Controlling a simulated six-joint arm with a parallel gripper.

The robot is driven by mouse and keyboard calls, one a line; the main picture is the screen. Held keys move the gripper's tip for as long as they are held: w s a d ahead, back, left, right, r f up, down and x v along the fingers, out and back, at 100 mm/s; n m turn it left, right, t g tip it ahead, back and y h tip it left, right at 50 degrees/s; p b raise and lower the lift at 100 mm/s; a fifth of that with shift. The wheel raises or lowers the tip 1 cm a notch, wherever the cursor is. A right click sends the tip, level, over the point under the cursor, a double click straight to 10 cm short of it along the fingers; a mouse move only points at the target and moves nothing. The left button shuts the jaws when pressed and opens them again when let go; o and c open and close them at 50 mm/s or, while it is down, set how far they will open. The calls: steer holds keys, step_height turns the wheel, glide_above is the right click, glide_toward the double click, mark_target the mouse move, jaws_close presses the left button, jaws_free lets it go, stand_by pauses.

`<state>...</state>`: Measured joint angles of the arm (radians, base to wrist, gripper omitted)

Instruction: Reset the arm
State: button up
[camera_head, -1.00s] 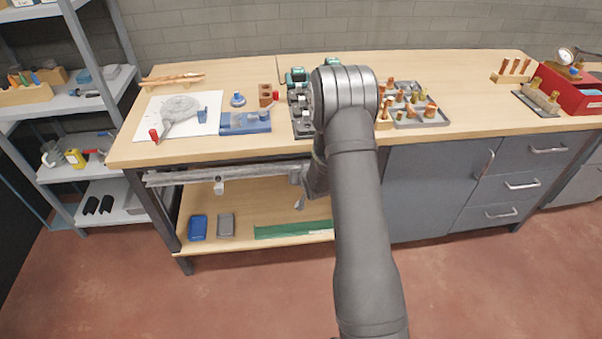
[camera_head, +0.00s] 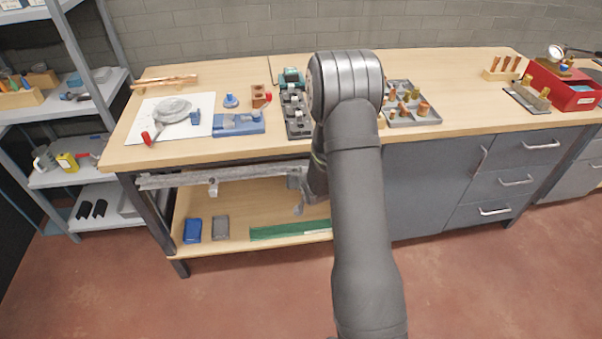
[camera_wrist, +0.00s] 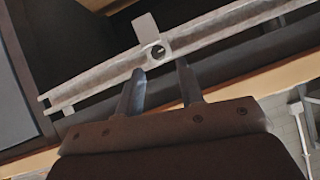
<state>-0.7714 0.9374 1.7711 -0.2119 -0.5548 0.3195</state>
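My arm (camera_head: 352,190) is bent, with its rounded elbow (camera_head: 345,82) raised in front of the bench and hiding part of the bench top. The forearm runs down behind the upper link. My gripper (camera_wrist: 160,68) shows in the wrist view with its two fingers apart and nothing between them. It faces a grey metal rail (camera_wrist: 100,80) with a small round-holed bracket (camera_wrist: 152,38). In the head view the gripper's end is mostly hidden behind my arm, below the bench top's front edge, near the right end of the rail (camera_head: 240,178).
The wooden bench (camera_head: 285,140) carries a blue fixture (camera_head: 238,124), a black fixture (camera_head: 296,115), a grey parts tray (camera_head: 400,118) and a red box (camera_head: 560,88). Grey drawers (camera_head: 505,180) stand at right and a shelf rack (camera_head: 80,180) at left. Open floor lies in front.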

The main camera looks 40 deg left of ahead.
steer(key=x, duration=0.5)
steer(key=shift+a+n+t, duration=0.1)
steer(key=shift+n+t, duration=0.2)
steer(key=shift+r+h, duration=0.15)
steer(key=shift+h, duration=0.25)
steer(key=shift+w+r+y, duration=0.1)
steer(key=shift+w+y, duration=0.05)
steer(key=shift+y, duration=0.25)
stand_by(0.3)
